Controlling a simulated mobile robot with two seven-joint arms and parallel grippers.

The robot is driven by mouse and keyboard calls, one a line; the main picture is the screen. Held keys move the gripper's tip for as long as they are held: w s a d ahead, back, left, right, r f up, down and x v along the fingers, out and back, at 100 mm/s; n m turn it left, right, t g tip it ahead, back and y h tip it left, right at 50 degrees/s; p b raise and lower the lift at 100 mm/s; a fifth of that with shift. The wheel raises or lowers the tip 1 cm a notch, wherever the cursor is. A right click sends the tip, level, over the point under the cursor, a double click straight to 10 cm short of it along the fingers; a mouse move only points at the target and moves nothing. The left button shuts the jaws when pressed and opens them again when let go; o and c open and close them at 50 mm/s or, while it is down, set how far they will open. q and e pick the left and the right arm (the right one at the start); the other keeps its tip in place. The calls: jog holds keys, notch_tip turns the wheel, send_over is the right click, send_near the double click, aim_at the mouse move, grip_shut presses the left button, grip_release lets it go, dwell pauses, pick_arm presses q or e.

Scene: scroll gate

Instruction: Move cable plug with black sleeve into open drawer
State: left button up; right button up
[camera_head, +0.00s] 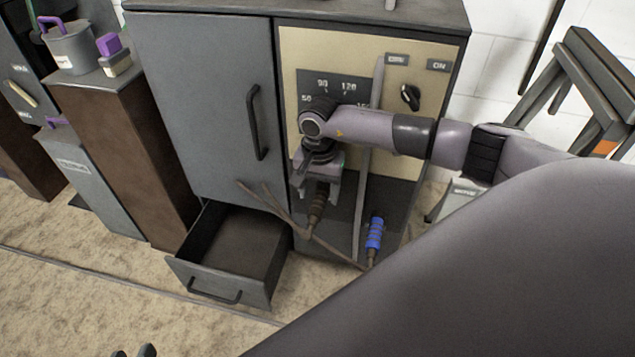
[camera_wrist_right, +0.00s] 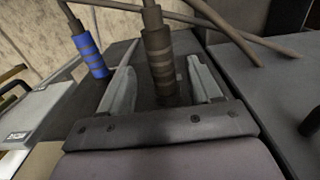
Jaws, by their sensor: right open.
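The cable plug with the dark sleeve (camera_head: 317,204) stands at the lower front of the cabinet, its brown cable running off beside it. My right gripper (camera_head: 318,190) is around its upper part. In the right wrist view the sleeve (camera_wrist_right: 158,55) is between the two open fingers (camera_wrist_right: 162,88), with gaps on both sides. The open drawer (camera_head: 232,240) sticks out low to the left of the plug and looks empty. Only dark tips of my left gripper (camera_head: 134,352) show at the bottom edge; its opening is unclear.
A blue-sleeved plug (camera_head: 375,234) stands right of the dark one and also shows in the wrist view (camera_wrist_right: 92,56). Brown cables (camera_head: 278,205) cross near the drawer's right edge. A grey door with a handle (camera_head: 255,122) is above the drawer. Floor before the drawer is clear.

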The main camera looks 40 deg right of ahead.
aim_at(313, 219)
pick_arm(q)
jog(key=shift+w+d+f+h+b, duration=0.1)
jog(key=shift+d+f+h+b, duration=0.05)
jog(key=shift+d+h+b, duration=0.2)
pick_arm(e)
jog(key=shift+f, duration=1.6)
grip_shut()
pick_arm(q)
jog(key=shift+d, duration=0.1)
jog(key=shift+r, duration=0.3)
pick_arm(e)
jog(key=shift+s+a, duration=0.2)
jog(key=shift+a, duration=0.15)
jog(key=shift+s+a+p, duration=0.55)
jog(key=shift+a+p, duration=0.1)
jog(key=shift+p, duration=0.1)
pick_arm(q)
jog(key=shift+r+p, duration=0.55)
jog(key=shift+r, duration=0.45)
pick_arm(e)
jog(key=shift+s+a, duration=0.75)
jog(key=shift+a, duration=0.15)
